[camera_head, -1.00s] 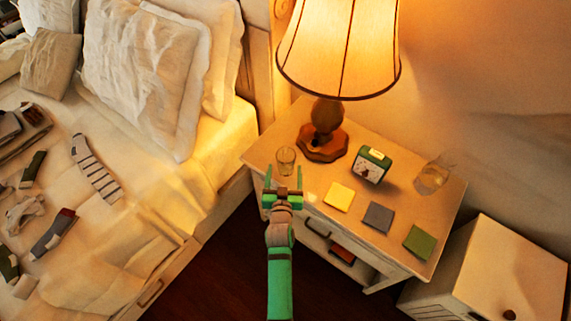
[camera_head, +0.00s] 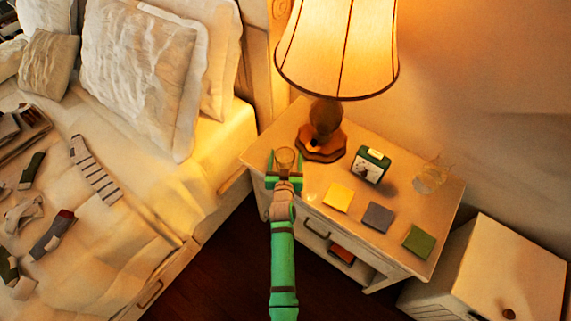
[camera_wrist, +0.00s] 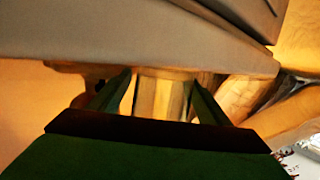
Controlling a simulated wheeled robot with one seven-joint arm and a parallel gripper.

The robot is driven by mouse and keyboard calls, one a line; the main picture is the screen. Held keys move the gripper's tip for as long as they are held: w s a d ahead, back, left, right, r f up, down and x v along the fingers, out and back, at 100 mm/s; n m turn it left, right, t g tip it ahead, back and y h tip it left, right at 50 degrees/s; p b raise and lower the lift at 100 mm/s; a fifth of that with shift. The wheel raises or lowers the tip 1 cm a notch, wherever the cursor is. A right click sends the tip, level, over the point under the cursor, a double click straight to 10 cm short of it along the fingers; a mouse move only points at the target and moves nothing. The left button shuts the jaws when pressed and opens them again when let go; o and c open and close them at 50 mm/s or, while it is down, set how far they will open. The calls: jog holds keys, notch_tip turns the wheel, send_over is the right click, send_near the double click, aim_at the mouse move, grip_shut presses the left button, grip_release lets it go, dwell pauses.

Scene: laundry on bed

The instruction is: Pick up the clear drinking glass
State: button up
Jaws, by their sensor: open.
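A small clear drinking glass (camera_head: 285,161) stands upright near the left end of the nightstand top, left of the lamp base. My gripper (camera_head: 285,155) is open, with one finger on each side of the glass. In the wrist view the glass (camera_wrist: 160,97) shows between the two dark green fingers (camera_wrist: 160,85), with a gap on either side. The glass's lower part is hidden by my gripper. A second clear glass vessel (camera_head: 430,180) stands at the right end of the nightstand.
The nightstand (camera_head: 318,183) also holds a lamp (camera_head: 324,134), a green clock (camera_head: 371,165), and yellow (camera_head: 338,196), grey (camera_head: 378,217) and green (camera_head: 418,242) squares. The bed (camera_head: 170,190) is at left.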

jog(key=shift+a, duration=0.1)
jog(key=c, duration=1.3)
jog(key=shift+s, duration=0.1)
jog(key=shift+r, duration=0.15)
